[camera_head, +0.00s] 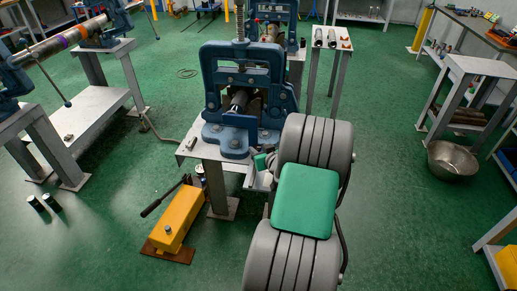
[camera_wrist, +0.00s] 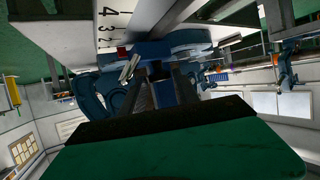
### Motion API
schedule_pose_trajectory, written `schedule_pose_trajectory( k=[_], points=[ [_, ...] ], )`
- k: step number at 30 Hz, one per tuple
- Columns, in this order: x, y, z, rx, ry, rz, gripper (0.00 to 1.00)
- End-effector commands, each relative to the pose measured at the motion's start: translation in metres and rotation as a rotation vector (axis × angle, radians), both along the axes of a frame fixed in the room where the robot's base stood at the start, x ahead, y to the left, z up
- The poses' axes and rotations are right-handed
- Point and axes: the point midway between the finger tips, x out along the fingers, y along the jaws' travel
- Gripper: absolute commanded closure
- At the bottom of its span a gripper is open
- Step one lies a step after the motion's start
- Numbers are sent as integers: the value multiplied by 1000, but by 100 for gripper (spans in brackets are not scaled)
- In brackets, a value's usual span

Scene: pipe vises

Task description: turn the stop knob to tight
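The blue pipe vise (camera_head: 238,85) stands upright on a grey metal stand (camera_head: 188,150). In the head view my arm hides most of the gripper, low at the stand's right front edge.
A yellow pump unit (camera_head: 176,219) with a black handle lies on the floor left of my arm. A bench with a clamped pipe (camera_head: 55,42) stands at left. A metal bowl (camera_head: 453,160) sits on the floor at right. Green floor is clear between my arm and the bowl.

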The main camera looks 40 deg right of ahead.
Motion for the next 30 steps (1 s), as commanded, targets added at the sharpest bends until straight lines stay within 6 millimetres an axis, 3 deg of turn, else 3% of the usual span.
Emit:
schedule_pose_trajectory(
  k=[8, 22, 30],
  points=[
    [4, -1, -1, -1, 0, 0, 63],
    [3, -1, -1, 0, 1, 0, 100],
    [4, 0, -1, 2, 4, -27, 100]
  ],
)
